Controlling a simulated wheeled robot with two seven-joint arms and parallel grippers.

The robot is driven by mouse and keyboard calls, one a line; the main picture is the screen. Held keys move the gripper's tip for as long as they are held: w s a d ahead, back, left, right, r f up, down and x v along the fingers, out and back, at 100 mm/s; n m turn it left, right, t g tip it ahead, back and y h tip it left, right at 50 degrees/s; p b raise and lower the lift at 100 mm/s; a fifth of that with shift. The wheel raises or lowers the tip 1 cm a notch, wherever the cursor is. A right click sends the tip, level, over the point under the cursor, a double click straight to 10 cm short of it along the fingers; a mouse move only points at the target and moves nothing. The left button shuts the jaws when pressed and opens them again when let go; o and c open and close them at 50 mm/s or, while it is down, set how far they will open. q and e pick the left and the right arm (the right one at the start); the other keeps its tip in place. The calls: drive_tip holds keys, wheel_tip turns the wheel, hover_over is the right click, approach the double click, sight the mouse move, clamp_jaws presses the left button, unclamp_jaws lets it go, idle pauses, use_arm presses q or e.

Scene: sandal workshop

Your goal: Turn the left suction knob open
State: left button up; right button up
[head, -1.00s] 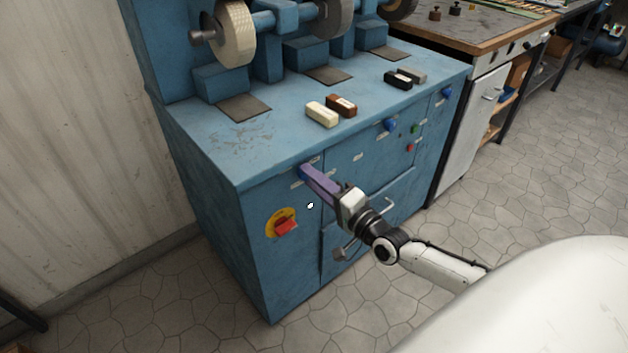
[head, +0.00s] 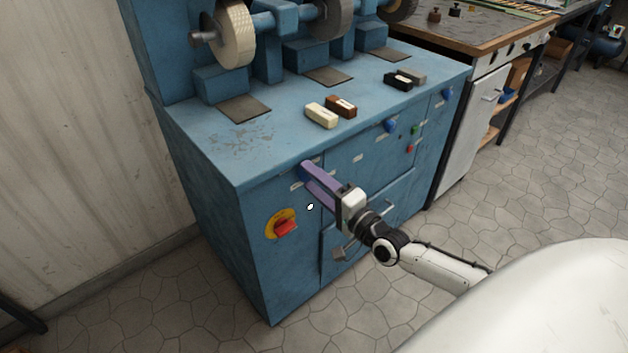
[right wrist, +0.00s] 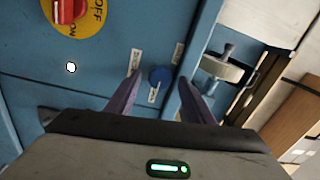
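The left suction knob (head: 303,171) is a small blue knob on the upper front of the blue grinding machine (head: 255,250). In the right wrist view the knob (right wrist: 160,77) shows between the two fingertips, with small white labels around it too blurred to read surely. My right gripper (head: 307,173) has purple fingers spread apart, one on each side of the knob. In the wrist view the right gripper (right wrist: 159,88) shows gaps between fingers and knob. I cannot tell how far the knob is turned. My left gripper is not in view.
A red switch (head: 286,228) on a yellow plate is left of my gripper. A metal handle (right wrist: 222,68) sticks out close to one finger. Further blue knobs (head: 390,125) are to the right. Cream (head: 322,115) and brown (head: 341,105) blocks lie on the machine's top.

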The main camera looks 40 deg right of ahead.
drive_tip(key=s, duration=1)
drive_tip(key=shift+s+d+f, duration=0.15)
drive_tip(key=shift+d+f, duration=0.05)
drive_tip(key=shift+d, duration=0.2)
drive_tip(key=s+a+f+n+g, duration=0.5)
drive_tip(key=s+a+f+n, duration=0.3)
drive_tip(key=a+n, duration=0.1)
drive_tip(key=s+a+f+n+g+y, duration=0.1)
drive_tip(key=s+a+f+n+g, duration=0.3)
drive_tip(key=s+a+f+n, duration=0.4)
drive_tip(key=a+f, duration=0.1)
drive_tip(key=a, duration=0.2)
drive_tip(key=shift+a+n+g, duration=0.4)
drive_tip(key=shift+s, duration=0.1)
